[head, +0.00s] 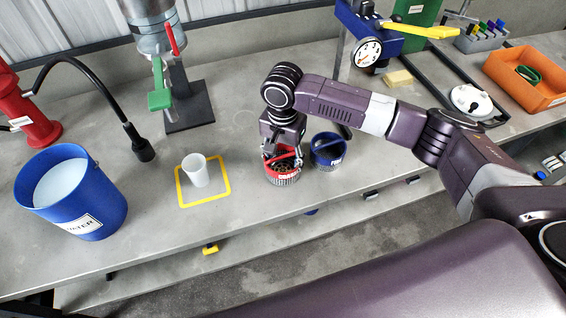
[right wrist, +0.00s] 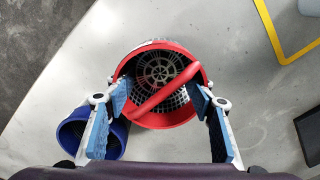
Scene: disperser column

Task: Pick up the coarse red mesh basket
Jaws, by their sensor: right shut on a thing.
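The coarse red mesh basket (head: 283,179) is at the front part of the bench, with a red rim and a red bar across its top. In the right wrist view the basket (right wrist: 165,108) shows its open top and dark mesh bottom. My right gripper (head: 283,150) is over it from above. In the right wrist view the blue-padded fingers of my right gripper (right wrist: 160,98) are on either side of the basket, shut on it. I cannot tell whether its base touches the bench. My left gripper is out of view.
A blue basket (head: 327,152) stands close beside the red one. A white cup (head: 196,171) stands inside a yellow square outline (head: 204,204). A blue water bucket (head: 78,197) is at left. An orange bin (head: 522,80) is at far right. The bench's front edge is near.

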